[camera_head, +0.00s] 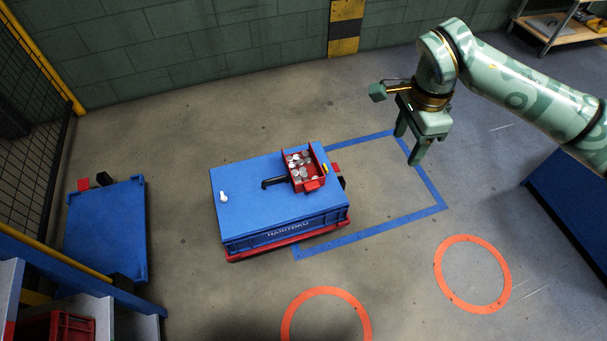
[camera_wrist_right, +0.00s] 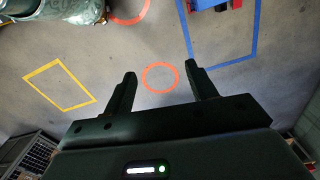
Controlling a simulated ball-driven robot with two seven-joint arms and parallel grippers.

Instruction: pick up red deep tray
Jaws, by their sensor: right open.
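The red deep tray (camera_head: 314,184) stands on the blue lid of a crate (camera_head: 255,220) in the head view, near the lid's right side. Several silvery round parts (camera_head: 299,165) lie in it. My right gripper (camera_head: 406,149) is open and empty, in the air to the right of the crate and apart from the tray. In the right wrist view its two fingers (camera_wrist_right: 160,78) stand apart over bare floor. A bit of blue and red shows at the top edge there; I cannot tell whether the tray is part of it. My left gripper is not in view.
A black handle-like item (camera_head: 272,182) lies beside the tray, and a small white item (camera_head: 223,197) stands on the lid's left side. A blue platform (camera_head: 105,230) is at the left, and a blue surface (camera_head: 570,205) at the right. The floor between is clear, with painted markings.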

